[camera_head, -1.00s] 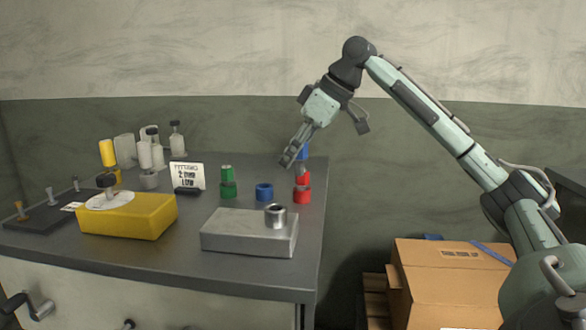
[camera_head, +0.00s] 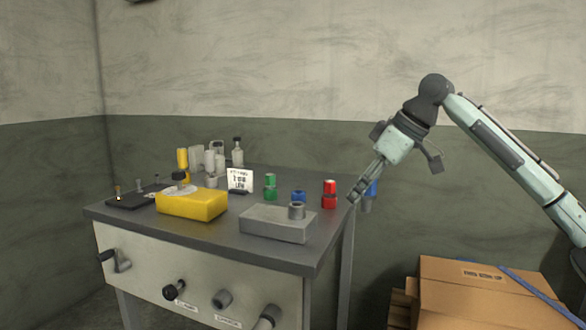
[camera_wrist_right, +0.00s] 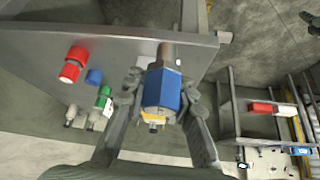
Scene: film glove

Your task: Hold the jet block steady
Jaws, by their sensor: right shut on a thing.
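A flat grey metal block (camera_head: 272,224), which seems to be the jet block, lies on the table near its front right edge. A short grey metal ring or socket (camera_head: 297,210) stands up at its right end. No gripper touches the block. My right gripper (camera_head: 358,192) is right of the block, at the table's right edge. It is shut on a blue part (camera_wrist_right: 161,90) with a brownish cylindrical end, held between both fingers. My left gripper is not in view.
A yellow block (camera_head: 195,206) with a round white plate stands left of the grey block. Green (camera_head: 270,187), blue (camera_head: 299,197) and red (camera_head: 330,193) fittings stand behind it, beside a white sign (camera_head: 240,179). Cardboard boxes (camera_head: 480,296) stand right of the table (camera_head: 225,235).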

